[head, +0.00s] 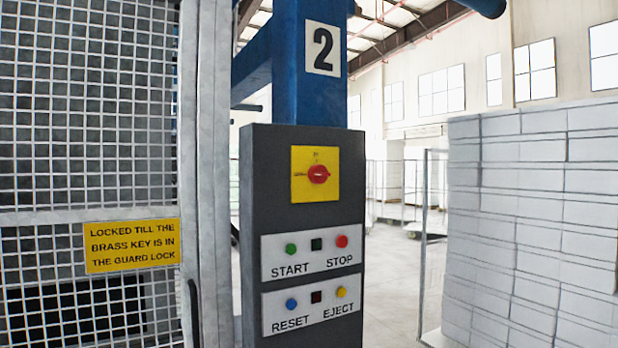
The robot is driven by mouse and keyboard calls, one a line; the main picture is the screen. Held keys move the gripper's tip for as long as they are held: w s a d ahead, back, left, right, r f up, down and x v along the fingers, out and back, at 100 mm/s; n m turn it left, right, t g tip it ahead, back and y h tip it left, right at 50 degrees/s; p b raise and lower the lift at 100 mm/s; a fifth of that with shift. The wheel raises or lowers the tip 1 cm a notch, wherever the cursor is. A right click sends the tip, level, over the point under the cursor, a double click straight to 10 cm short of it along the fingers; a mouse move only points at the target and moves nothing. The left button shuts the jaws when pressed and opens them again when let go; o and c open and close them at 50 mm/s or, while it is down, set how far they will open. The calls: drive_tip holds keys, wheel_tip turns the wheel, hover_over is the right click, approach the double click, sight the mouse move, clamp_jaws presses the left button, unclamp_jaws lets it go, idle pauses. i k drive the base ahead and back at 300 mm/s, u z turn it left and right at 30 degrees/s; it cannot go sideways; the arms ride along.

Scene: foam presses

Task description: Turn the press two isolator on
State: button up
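The press two isolator is a red rotary handle (318,174) on a yellow plate (302,190), high on a dark grey control box (350,225). The handle lies roughly level, pointing sideways. Small lettering is at the plate's top and left; it is too small to read surely. A white sign with a black 2 (323,48) is on the blue column (285,70) above the box. My gripper is not in view.
Below the isolator are a START and STOP panel (312,250) and a RESET and EJECT panel (312,302). A mesh guard (90,120) with a yellow lock notice (132,245) stands left. Stacked pale blocks (530,220) stand right, with open floor (392,270) between.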

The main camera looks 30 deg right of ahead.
sight(318, 173)
drive_tip(key=z, duration=0.05)
drive_tip(key=i, duration=1)
drive_tip(key=u, duration=0.05)
